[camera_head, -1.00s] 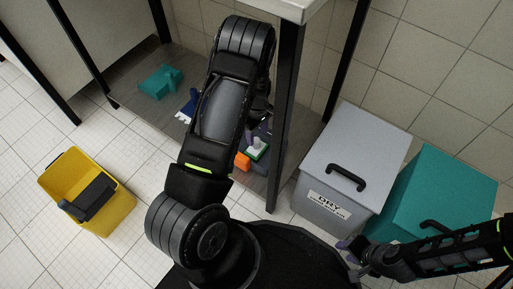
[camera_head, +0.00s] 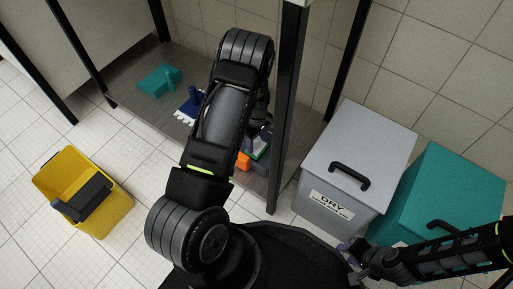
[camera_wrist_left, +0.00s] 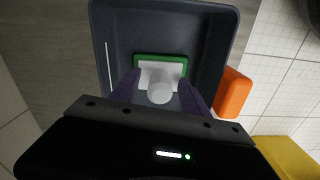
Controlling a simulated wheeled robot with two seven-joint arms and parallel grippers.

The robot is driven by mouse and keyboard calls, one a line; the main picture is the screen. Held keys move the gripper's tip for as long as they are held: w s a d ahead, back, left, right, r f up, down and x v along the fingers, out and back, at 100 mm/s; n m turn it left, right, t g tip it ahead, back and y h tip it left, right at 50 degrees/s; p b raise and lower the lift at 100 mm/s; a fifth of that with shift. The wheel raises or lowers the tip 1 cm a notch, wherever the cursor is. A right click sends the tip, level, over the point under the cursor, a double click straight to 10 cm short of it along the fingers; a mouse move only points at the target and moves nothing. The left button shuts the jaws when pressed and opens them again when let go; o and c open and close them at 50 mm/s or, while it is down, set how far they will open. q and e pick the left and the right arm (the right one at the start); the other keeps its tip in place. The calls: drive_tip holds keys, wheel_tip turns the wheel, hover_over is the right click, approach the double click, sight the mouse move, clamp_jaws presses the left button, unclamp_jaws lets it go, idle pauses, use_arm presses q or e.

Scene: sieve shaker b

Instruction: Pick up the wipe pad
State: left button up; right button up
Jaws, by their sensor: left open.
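The wipe pad, a white plate with a green edge and a pale round knob (camera_wrist_left: 160,90), lies in a dark grey tray (camera_wrist_left: 215,30) in the left wrist view. In the head view only a bit of its green edge (camera_head: 262,153) shows below my left gripper (camera_head: 258,138). My left gripper (camera_wrist_left: 160,92) is open, its purple fingers on either side of the knob. I cannot tell whether they touch it. My right gripper (camera_head: 354,250) is at the lower right, away from the pad; its jaw opening is unclear.
An orange block (camera_wrist_left: 233,93) sits beside the tray. A blue brush (camera_head: 190,104) and a teal item (camera_head: 158,82) lie on the shelf. A table leg (camera_head: 284,110) stands close right of my left arm. A grey DRY bin (camera_head: 345,150), teal bin (camera_head: 450,190) and yellow bucket (camera_head: 105,218) stand around.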

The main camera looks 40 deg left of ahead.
use_arm(q)
drive_tip(key=shift+c, duration=0.4)
clamp_jaws()
idle(0.4)
